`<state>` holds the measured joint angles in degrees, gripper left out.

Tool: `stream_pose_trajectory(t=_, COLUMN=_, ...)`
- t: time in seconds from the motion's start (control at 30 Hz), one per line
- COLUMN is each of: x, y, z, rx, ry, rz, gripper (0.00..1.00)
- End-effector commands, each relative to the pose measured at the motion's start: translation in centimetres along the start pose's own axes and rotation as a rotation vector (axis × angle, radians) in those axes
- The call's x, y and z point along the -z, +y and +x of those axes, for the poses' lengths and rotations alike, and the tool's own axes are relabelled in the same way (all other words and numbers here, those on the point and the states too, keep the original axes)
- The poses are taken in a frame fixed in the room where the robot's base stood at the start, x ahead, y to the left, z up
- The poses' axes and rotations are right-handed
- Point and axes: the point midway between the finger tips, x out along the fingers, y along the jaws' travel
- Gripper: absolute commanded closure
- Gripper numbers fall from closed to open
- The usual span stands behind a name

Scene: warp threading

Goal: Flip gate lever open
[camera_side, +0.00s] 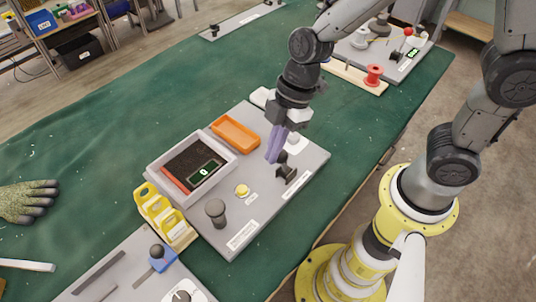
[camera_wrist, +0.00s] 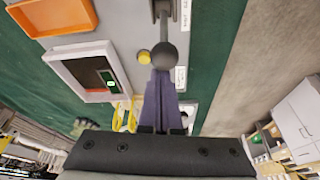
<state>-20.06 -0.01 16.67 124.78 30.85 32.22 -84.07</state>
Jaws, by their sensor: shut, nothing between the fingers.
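A lever with a dark ball knob (camera_side: 282,157) stands on a dark bracket (camera_side: 287,174) near the right edge of the grey panel (camera_side: 312,160). I take it as the gate lever; its label is too small to read. In the wrist view its ball knob (camera_wrist: 165,55) and its arm (camera_wrist: 163,20) show at the top centre. My gripper (camera_side: 271,159) has purple fingers, closed together and empty, pointing down just left of the knob. In the wrist view the fingertips (camera_wrist: 159,74) lie right by the knob, partly behind it; contact cannot be told.
The panel also holds a yellow button (camera_side: 242,191), a dark round knob (camera_side: 215,210), a white-framed bin with a display (camera_side: 203,173) and an orange tray (camera_side: 236,132). A yellow rack (camera_side: 163,213) stands at the left edge. A blue-based lever (camera_side: 161,259) is on another panel.

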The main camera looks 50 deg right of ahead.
Motion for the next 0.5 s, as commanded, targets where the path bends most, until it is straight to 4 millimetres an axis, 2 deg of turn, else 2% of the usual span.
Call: stream_pose_trajectory(t=0.5, x=-4.2, y=1.0, z=-2.0, rx=0.065, ry=0.355, rz=0.036, gripper=1.0)
